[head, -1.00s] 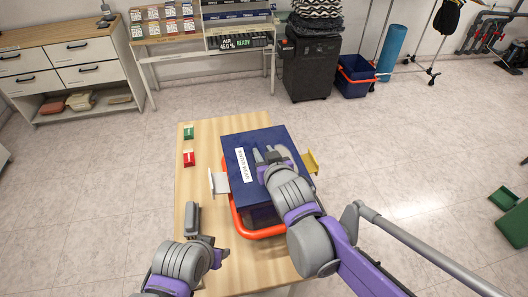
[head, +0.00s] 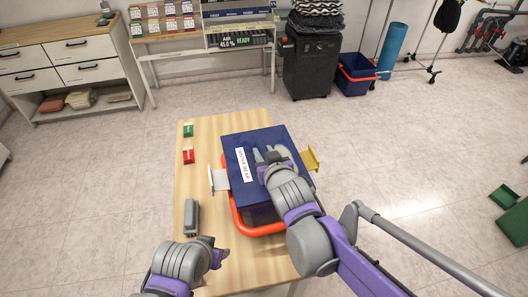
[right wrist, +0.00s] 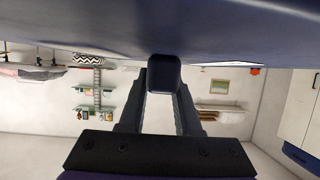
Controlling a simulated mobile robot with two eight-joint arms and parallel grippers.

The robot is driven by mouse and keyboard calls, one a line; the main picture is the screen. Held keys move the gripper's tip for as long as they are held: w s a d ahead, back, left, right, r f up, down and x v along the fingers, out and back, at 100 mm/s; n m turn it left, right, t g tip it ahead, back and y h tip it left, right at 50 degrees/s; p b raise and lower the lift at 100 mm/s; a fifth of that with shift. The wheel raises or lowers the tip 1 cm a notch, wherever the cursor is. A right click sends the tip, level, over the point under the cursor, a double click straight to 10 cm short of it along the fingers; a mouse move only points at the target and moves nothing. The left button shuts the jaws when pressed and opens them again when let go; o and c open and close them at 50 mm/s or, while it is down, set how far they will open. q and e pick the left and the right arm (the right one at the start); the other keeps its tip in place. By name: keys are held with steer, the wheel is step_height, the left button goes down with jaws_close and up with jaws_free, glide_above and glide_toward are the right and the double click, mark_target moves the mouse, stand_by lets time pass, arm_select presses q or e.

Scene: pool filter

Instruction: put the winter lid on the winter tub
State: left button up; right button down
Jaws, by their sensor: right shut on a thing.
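The winter lid (head: 258,138) is a dark blue slab with a white label, in the middle of the head view. My right gripper (head: 274,156) is shut on its handle, which shows as a dark knob between the fingers in the right wrist view (right wrist: 163,75). The lid covers most of the winter tub, whose orange-red rim (head: 238,220) shows along the left and near sides. The lid looks offset toward the far side; whether it touches the rim is unclear. My left gripper (head: 219,254) is low at the near left, apart from the tub; its jaw opening is unclear.
A white latch piece (head: 218,180) stands left of the tub and a yellow one (head: 310,159) at its right. Green (head: 188,130) and red (head: 188,156) small blocks and a grey object (head: 191,217) lie on the wooden table (head: 205,140).

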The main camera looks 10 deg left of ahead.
steer(key=c, duration=0.5)
jaws_free()
steer(key=shift+s, duration=0.1)
steer(key=p+v, duration=0.1)
steer(key=v, duration=0.9)
steer(key=shift+s+d+r, duration=0.15)
steer(key=shift+s+r, duration=0.05)
steer(key=shift+s, duration=0.05)
